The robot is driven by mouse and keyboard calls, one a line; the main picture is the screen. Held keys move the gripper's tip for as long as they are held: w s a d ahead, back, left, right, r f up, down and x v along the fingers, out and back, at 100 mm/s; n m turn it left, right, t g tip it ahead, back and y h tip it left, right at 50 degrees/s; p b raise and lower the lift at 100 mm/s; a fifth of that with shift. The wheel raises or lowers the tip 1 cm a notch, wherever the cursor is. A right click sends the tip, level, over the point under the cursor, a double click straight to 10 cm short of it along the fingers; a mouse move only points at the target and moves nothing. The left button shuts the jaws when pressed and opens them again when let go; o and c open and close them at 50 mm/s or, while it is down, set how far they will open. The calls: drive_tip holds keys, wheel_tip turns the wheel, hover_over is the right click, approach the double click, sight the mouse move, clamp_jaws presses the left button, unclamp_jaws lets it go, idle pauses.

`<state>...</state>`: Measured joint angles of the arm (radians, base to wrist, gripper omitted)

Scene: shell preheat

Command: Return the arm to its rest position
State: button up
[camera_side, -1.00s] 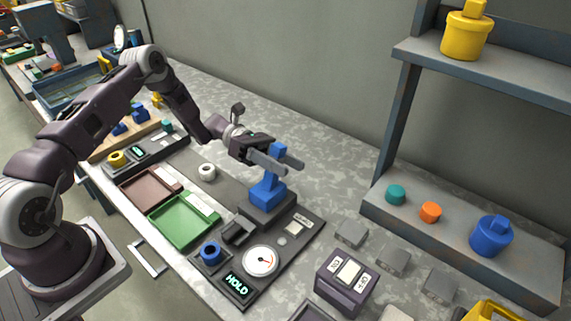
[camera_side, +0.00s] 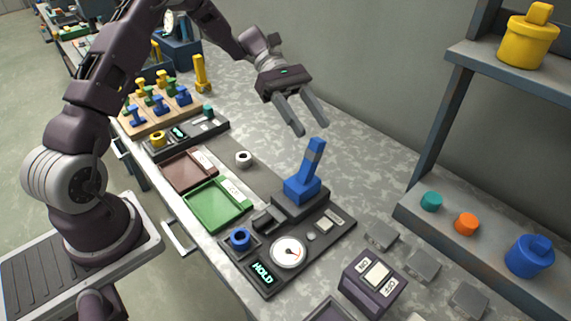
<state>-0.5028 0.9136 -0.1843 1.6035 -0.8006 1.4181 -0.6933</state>
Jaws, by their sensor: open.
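My gripper (camera_side: 313,113) is open and empty. It hangs above the bench, above and a little left of the blue lever-like block (camera_side: 303,185), with a visible gap between them. The blue block has a tall upright handle and sits on a dark station. That station carries a round dial gauge (camera_side: 288,252), a display reading HOLD (camera_side: 262,273) and a blue ring (camera_side: 240,238). My arm reaches in from the left, raised above the bench.
A green tray (camera_side: 216,224) and a brown tray (camera_side: 187,183) lie left of the station. A wooden rack (camera_side: 133,128) holds several coloured pieces. A purple box (camera_side: 373,285) stands front right. A shelf (camera_side: 470,255) with coloured pots stands at right.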

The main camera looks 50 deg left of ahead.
drive_tip(key=s+d+r+m+y, duration=0.3)
drive_tip(key=s+r+m+y, duration=0.25)
drive_tip(key=s+r, duration=0.2)
drive_tip(key=s+a+r+m+t+y, duration=0.1)
drive_tip(key=s+a+m+t+y, duration=0.1)
drive_tip(key=s+m, duration=0.4)
drive_tip(key=s+a+r+m+t+y, duration=0.2)
drive_tip(key=s+m+t+y, duration=0.3)
drive_tip(key=s, duration=0.8)
drive_tip(key=shift+s+a+r+m+t, duration=0.15)
drive_tip(key=shift+s+m+t, duration=0.15)
drive_tip(key=shift+s+m, duration=0.05)
